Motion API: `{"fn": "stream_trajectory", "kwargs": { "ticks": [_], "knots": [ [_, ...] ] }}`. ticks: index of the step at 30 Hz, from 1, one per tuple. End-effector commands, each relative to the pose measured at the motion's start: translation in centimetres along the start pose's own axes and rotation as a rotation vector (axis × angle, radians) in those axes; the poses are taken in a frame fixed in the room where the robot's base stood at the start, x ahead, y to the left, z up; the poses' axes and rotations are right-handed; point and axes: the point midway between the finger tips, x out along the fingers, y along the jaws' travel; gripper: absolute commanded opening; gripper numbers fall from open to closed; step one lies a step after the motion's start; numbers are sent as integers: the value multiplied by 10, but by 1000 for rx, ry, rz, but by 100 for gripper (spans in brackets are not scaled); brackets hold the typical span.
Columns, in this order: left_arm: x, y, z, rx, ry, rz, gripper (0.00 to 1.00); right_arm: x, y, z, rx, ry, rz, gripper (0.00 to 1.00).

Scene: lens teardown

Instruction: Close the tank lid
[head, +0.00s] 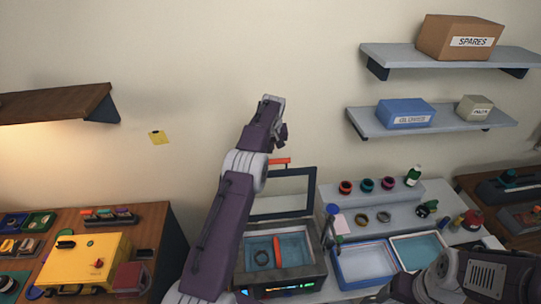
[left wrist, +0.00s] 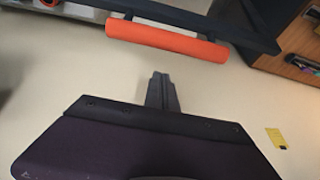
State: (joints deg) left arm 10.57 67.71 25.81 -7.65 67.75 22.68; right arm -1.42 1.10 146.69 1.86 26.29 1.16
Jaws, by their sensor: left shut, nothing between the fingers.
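The tank (head: 316,268) stands on the bench at the lower middle of the head view, with a dark ring and an orange-red piece inside. Its framed lid (head: 313,183) stands raised at the back. The lid's orange handle (head: 280,161) is at the top edge; it also shows as an orange bar (left wrist: 165,38) in the left wrist view. My left gripper (head: 281,132) is above the handle, apart from it, shut and empty. Its closed fingers (left wrist: 162,90) point towards the bar. My left arm hides the tank's left side.
A grey bench step (head: 350,197) with several lens rings and a green bottle (head: 413,176) is right of the tank. Two trays (head: 362,279) sit in front of it. A yellow box (head: 85,262) is at left.

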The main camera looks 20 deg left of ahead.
Motion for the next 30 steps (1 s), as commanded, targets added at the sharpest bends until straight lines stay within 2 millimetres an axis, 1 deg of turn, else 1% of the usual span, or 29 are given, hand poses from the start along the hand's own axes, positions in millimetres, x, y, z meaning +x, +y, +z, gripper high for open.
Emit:
{"fn": "stream_trajectory", "kwargs": {
  "ticks": [1, 5, 8, 12, 16, 26, 30],
  "knots": [
    [4, 0, 5, 1, 1, 0, 0, 13, 0, 1, 0, 0, 0, 77],
    [2, -1, 15, 0, 1, 1, 0, 29, 1, 3, 0, 0, 0, 77],
    [-7, -1, 20, 1, -1, -1, 0, 24, 0, 2, 0, 0, 0, 77],
    [-10, -1, 28, 0, 0, -1, 0, 24, 0, 2, 0, 1, 0, 77],
    [-10, -1, 32, 0, 0, 0, 0, 24, 0, 2, 0, 1, 0, 77],
    [-11, -1, 32, 0, 1, 0, 0, 24, 0, 2, 0, 0, 0, 77],
    [-9, 1, 33, 1, 20, 1, 0, 31, 1, 3, 0, 0, 0, 77]
  ]
}}
